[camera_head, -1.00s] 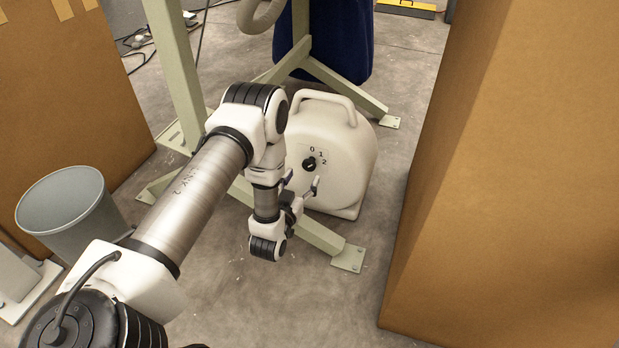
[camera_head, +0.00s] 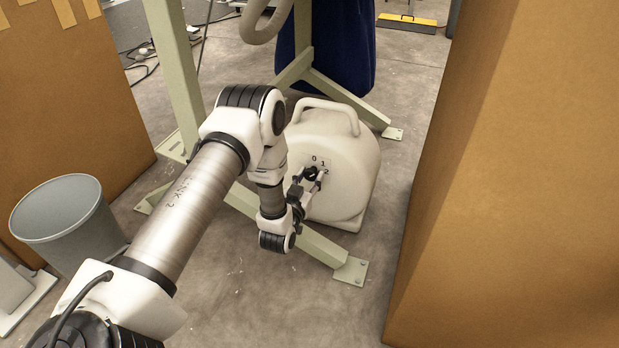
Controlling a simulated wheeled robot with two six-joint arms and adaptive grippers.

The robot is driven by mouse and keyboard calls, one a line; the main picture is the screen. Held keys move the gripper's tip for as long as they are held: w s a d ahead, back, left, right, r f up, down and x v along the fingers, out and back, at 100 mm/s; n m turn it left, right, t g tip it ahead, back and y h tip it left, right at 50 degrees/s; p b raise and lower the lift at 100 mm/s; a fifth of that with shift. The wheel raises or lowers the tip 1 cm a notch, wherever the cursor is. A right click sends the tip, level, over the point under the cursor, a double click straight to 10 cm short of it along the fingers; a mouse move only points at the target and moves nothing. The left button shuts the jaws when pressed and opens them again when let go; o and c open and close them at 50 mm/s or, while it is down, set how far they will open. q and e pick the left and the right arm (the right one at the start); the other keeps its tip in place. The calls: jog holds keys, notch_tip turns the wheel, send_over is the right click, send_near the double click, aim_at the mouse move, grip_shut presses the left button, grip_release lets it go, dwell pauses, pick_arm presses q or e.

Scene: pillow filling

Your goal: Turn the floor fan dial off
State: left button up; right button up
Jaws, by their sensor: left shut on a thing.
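The floor fan (camera_head: 345,155) is a rounded cream housing with a handle on top, standing on the floor between the green frame legs. Its black dial (camera_head: 311,173) is on the face turned to me, with the marks 0, 1 and 2 above and to the right of it. My left gripper (camera_head: 309,176) is at the dial and shut on it, the fingers on either side. The fingers partly cover the dial, so I cannot tell which mark it points to. My right gripper is not in view.
A large cardboard box (camera_head: 520,190) stands close on the right and another (camera_head: 70,90) on the left. A grey bin (camera_head: 75,222) is at the left. A green frame foot (camera_head: 349,271) lies in front of the fan. Bare floor is free at front centre.

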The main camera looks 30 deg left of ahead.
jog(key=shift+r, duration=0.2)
pick_arm(q)
jog(key=n+p, duration=0.2)
jog(key=n, duration=0.2)
jog(key=shift+r, duration=0.1)
jog(key=n+p, duration=0.1)
jog(key=n, duration=0.3)
jog(key=shift+n+p, duration=0.4)
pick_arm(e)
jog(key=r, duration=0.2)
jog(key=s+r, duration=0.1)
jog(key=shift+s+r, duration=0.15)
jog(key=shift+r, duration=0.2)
pick_arm(q)
jog(key=o, duration=1.1)
jog(key=shift+o, duration=0.2)
